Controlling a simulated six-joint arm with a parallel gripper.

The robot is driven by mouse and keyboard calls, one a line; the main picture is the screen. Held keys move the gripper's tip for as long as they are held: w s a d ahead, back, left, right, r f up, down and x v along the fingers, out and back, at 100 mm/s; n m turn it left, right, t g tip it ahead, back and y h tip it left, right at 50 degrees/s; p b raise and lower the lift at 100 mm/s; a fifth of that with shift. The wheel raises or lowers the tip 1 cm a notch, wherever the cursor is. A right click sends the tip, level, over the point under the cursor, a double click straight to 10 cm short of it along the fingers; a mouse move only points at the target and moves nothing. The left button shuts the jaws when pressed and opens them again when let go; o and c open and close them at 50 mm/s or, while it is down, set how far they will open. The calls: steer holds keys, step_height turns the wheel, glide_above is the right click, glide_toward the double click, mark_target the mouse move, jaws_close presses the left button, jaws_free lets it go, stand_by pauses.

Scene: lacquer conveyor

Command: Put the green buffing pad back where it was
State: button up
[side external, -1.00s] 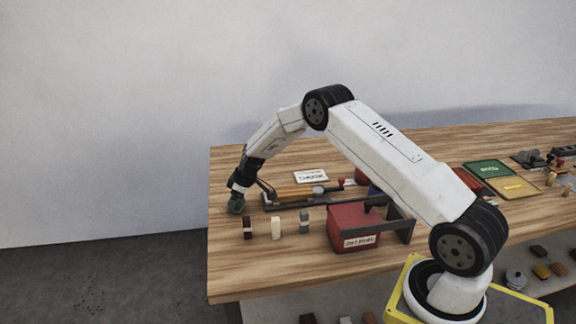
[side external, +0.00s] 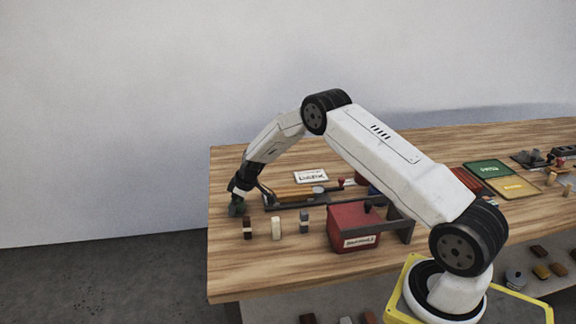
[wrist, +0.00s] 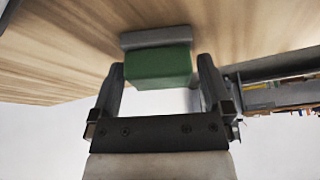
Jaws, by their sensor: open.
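The green buffing pad (wrist: 160,67) has a grey strip along one side and sits on the wooden table in the wrist view. In the side external view the green pad (side external: 237,209) shows small at the table's left end, partly hidden by my gripper. My gripper (wrist: 160,80) is open, with one finger on each side of the pad. A gap shows beside the left finger; whether the right finger touches the pad I cannot tell.
A dark-framed conveyor (side external: 290,203) stands just right of my gripper. Several small upright blocks (side external: 276,228) stand in front of it. A red box (side external: 352,222) with a label is further right. A white card (side external: 311,176) lies behind. The front left tabletop is clear.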

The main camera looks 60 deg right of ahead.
steer(key=v, duration=1.2)
steer(key=shift+r, duration=0.1)
stand_by(0.6)
steer(key=s+a+r+m, duration=0.1)
steer(key=s+a, duration=0.4)
steer(key=s, duration=0.4)
steer(key=s+a+r+m+g+h, duration=0.1)
steer(key=s+a+r+m, duration=0.1)
steer(key=s+a, duration=0.3)
steer(key=s+a+r+m, duration=0.1)
steer(key=s+a, duration=0.4)
steer(key=s, duration=0.9)
steer(key=shift+a+r+m+g+h, duration=0.2)
steer(key=shift+a+m+g+h, duration=0.1)
steer(key=shift+a+h, duration=0.1)
